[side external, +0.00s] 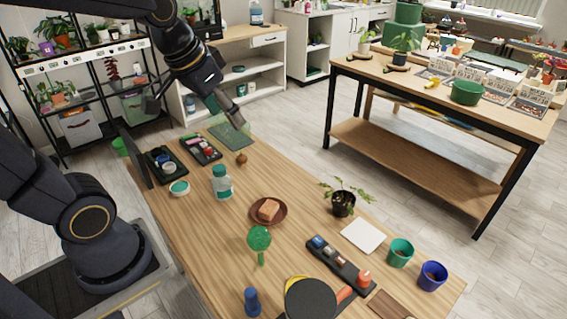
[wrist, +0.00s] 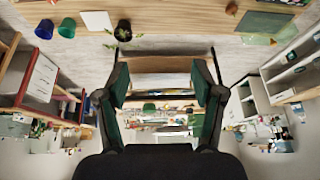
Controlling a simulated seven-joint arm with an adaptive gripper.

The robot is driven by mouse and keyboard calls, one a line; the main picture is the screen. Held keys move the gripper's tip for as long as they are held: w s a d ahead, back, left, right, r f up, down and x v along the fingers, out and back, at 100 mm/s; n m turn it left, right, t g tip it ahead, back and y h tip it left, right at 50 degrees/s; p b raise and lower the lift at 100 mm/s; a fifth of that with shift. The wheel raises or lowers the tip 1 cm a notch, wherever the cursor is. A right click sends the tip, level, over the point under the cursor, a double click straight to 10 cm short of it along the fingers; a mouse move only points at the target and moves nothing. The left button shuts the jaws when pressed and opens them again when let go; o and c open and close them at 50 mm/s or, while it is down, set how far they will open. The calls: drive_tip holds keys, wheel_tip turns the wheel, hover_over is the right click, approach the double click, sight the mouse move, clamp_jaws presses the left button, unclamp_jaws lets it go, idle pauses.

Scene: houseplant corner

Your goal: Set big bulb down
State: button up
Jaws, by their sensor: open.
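A small brown bulb (side external: 242,158) rests on the wooden table, just off the near edge of a dark green mat (side external: 231,137). It also shows at the top edge of the wrist view (wrist: 231,8). It is the only bulb I can make out. My gripper (side external: 228,112) is above the far end of the table, over the mat and apart from the bulb. In the wrist view my gripper (wrist: 164,52) has its two fingers wide apart with nothing between them. The mat shows there too (wrist: 264,22).
A clear greenish object (side external: 246,124), hard to make out, is at the mat's far edge. Black trays (side external: 165,168) and a white-and-green bottle (side external: 222,183) stand left of the bulb. A brown saucer (side external: 283,212) and potted plant (side external: 343,204) are nearer. Bare wood lies right of the bottle.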

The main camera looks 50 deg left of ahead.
drive_tip(key=s+d, duration=0.3)
drive_tip(key=s, duration=0.4)
drive_tip(key=shift+s+d+f+m+t+h, duration=0.25)
drive_tip(key=shift+s+d+m+t+h, duration=0.05)
drive_tip(key=shift+s+d+m, duration=0.1)
